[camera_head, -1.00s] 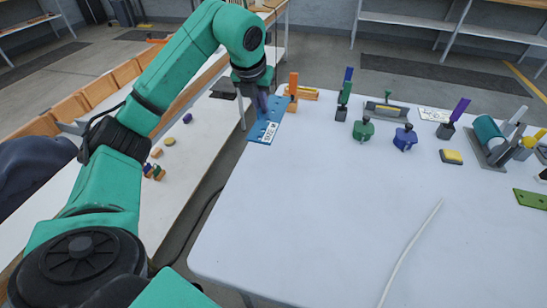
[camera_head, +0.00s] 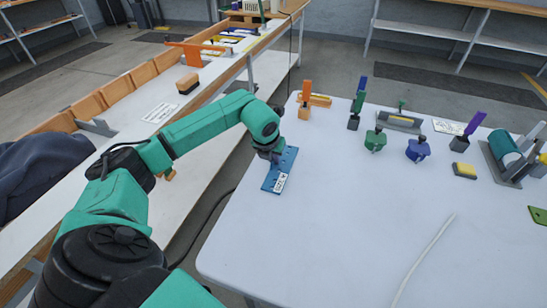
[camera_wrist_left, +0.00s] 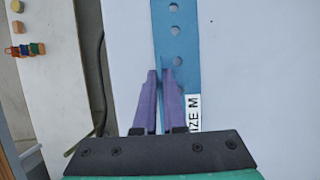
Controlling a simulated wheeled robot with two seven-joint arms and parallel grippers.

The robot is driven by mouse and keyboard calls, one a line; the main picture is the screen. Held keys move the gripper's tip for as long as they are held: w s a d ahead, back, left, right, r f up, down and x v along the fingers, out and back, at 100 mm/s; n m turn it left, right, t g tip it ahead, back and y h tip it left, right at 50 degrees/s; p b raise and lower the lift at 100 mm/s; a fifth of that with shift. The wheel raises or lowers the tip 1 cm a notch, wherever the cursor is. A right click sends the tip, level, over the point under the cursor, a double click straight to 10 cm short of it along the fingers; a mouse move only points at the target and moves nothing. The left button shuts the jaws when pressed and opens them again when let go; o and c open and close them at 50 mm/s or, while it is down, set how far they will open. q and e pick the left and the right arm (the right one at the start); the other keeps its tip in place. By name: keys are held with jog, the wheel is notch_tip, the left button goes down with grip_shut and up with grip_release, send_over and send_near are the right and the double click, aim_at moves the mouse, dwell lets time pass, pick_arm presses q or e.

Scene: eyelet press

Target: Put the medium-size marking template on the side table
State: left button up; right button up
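The blue marking template (camera_head: 280,170) is a flat strip with a row of holes and a white label. In the left wrist view the template (camera_wrist_left: 176,40) runs away from me, and its label reads "SIZE M". My left gripper (camera_head: 272,156) is at the template, over the left part of the white work table (camera_head: 330,230). In the left wrist view its purple fingers (camera_wrist_left: 160,74) are close together with blue between and under them, shut on the template. Whether the template touches the table is unclear. A long white side table (camera_head: 135,135) stands to the left. My right gripper is out of view.
An orange piece (camera_head: 315,100), a green clamp (camera_head: 375,140), a blue clamp (camera_head: 418,149) and a yellow-grey block (camera_head: 464,170) stand along the back. A pale cord (camera_head: 425,258) lies at front right. The side table holds a brown block (camera_head: 187,83) and a white sheet (camera_head: 160,112).

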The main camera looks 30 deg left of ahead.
pick_arm(q)
jog(key=o, duration=0.4)
jog(key=shift+r, duration=0.15)
jog(key=shift+s+r, duration=0.15)
jog(key=shift+r, duration=0.2)
jog(key=b+v, duration=0.1)
jog(key=v, duration=1)
jog(key=shift+r, duration=0.1)
